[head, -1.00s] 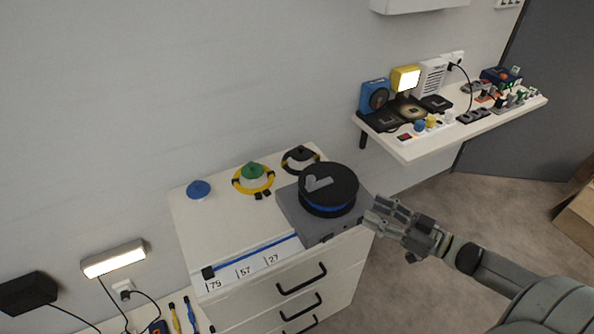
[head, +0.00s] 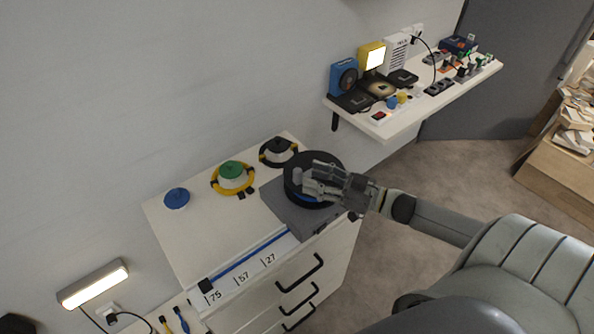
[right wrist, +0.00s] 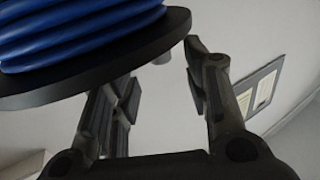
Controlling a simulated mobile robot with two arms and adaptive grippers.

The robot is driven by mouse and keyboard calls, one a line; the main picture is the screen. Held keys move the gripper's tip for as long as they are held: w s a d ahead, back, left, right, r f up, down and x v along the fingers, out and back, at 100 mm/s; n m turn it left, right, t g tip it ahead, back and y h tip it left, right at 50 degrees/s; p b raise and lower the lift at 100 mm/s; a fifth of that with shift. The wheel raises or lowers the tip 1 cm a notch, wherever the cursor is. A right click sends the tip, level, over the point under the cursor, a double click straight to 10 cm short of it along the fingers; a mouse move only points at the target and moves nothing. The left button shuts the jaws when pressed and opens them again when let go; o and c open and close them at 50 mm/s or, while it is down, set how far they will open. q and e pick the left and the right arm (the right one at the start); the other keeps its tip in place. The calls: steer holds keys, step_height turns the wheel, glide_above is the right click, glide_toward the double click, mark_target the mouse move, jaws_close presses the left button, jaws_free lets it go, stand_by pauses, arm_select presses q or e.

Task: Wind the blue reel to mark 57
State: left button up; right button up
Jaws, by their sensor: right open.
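The blue reel (head: 328,163) is a black drum with blue winding, on a grey base at the right end of the white cabinet. Its grey crank knob (head: 298,174) stands up on the left of its top. A blue strip (head: 250,257) runs left from it past marks 27 and 57 to a black end block (head: 205,285) by mark 75. My right gripper (head: 308,180) is over the reel, by the knob. In the right wrist view it is open; the blue winding (right wrist: 75,35) is at upper left and a grey peg (right wrist: 162,58) shows between the fingertips. My left gripper is not in view.
A blue spool (head: 177,198), a green-topped spool (head: 232,172) and a black spool (head: 279,148) stand along the cabinet's back. A wall shelf (head: 395,128) with several devices is at the upper right. A lamp (head: 93,285) is at lower left.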

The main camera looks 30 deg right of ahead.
mark_target(298, 170)
steer(key=shift+x, duration=2.75)
jaws_close()
